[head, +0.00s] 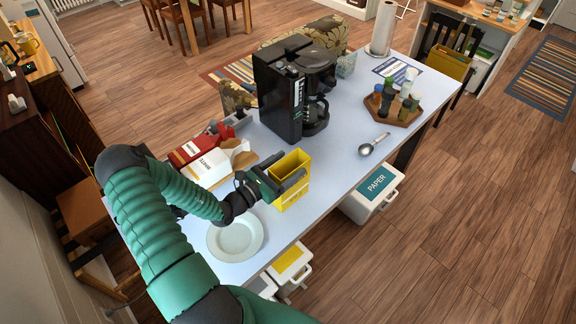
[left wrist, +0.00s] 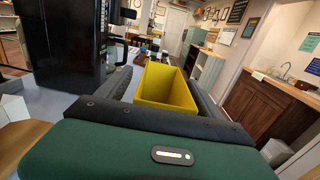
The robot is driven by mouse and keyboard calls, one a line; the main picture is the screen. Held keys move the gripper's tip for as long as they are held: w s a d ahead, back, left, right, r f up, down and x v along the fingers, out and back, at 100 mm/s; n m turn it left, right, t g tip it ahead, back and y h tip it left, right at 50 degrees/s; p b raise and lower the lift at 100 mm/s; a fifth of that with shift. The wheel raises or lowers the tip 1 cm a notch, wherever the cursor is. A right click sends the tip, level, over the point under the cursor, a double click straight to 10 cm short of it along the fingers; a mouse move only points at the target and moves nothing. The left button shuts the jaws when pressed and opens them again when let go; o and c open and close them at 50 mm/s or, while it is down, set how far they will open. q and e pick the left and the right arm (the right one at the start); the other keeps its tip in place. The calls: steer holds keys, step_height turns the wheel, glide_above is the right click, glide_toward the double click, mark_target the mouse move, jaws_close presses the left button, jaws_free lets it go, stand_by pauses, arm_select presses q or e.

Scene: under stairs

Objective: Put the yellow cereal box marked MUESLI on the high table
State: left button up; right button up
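The yellow box (head: 291,164) is upright at the near right edge of the pale blue tabletop (head: 335,165), its top open. No MUESLI lettering is readable on the parts that show. My left gripper (head: 277,182) has one finger on each side of the box and looks closed on it. In the left wrist view the yellow box (left wrist: 168,88) sits between the two dark fingers (left wrist: 165,95), with its inside showing. Its lower part is partly hidden, and I cannot tell whether it touches the tabletop. My right gripper is not in view.
A black coffee maker (head: 283,95) stands behind the box. A white plate (head: 235,238) lies nearby, with red and white boxes (head: 208,160) left. A spoon (head: 374,144) and a wooden tray (head: 400,118) with jars are right. Lidded bins (head: 372,192) stand below the table edge.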

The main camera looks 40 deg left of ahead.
arm_select(q)
steer(key=shift+a, duration=0.15)
steer(key=shift+r, duration=0.15)
steer(key=s, duration=0.4)
steer(key=s+b, duration=0.1)
steer(key=s, duration=0.2)
steer(key=s+b, duration=0.1)
steer(key=s, duration=0.3)
steer(key=shift+s+a, duration=0.35)
steer(key=shift+s, duration=0.15)
